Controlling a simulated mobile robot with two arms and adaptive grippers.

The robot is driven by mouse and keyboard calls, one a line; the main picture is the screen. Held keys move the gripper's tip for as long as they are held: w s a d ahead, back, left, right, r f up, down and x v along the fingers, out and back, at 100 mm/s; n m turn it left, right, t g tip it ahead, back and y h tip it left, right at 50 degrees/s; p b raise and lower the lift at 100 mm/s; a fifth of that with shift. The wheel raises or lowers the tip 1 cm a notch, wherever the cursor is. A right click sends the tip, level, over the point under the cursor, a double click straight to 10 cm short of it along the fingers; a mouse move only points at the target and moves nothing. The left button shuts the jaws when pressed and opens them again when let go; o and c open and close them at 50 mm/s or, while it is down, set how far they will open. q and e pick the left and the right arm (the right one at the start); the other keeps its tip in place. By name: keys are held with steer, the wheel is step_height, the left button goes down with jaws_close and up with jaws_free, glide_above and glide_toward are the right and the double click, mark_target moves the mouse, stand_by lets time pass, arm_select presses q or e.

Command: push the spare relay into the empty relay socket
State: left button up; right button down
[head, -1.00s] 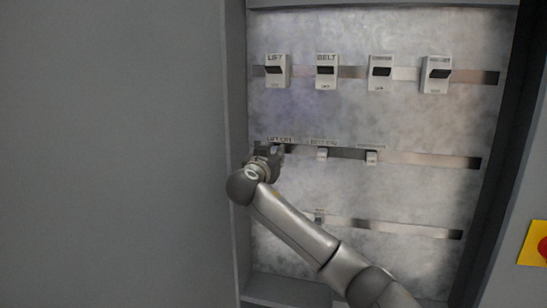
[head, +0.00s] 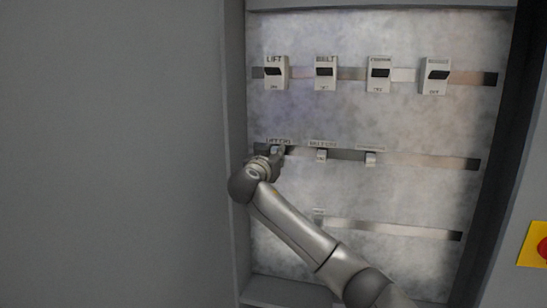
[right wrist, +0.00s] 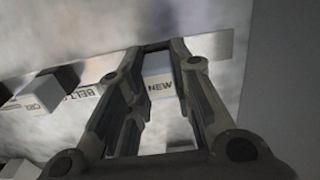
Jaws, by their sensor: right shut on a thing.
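My right gripper (head: 277,152) is at the left end of the middle rail, just below the label that seems to read LIFT. In the right wrist view my right gripper (right wrist: 160,48) is shut on the spare relay (right wrist: 156,65), a pale block whose face reads NEW. The relay lies between the fingers, close to the panel and rail. The empty socket is hidden behind the gripper and relay, so I cannot tell how far the relay sits in it. My left gripper is not in view.
Two small relays, one under the BELT label (head: 321,155) and one farther right (head: 370,159), sit on the middle rail. Several breakers, LIFT (head: 275,73) leftmost, line the top rail. The cabinet's left wall (head: 236,120) is close to my gripper. The lower rail (head: 400,230) is mostly bare.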

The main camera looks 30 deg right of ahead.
steer(key=shift+d, duration=0.1)
steer(key=c, duration=1.5)
jaws_free()
steer(key=shift+r, duration=0.1)
steer(key=o, duration=0.3)
steer(key=shift+w+d, duration=0.1)
steer(key=shift+b+v, duration=0.85)
steer(key=shift+v, duration=2.2)
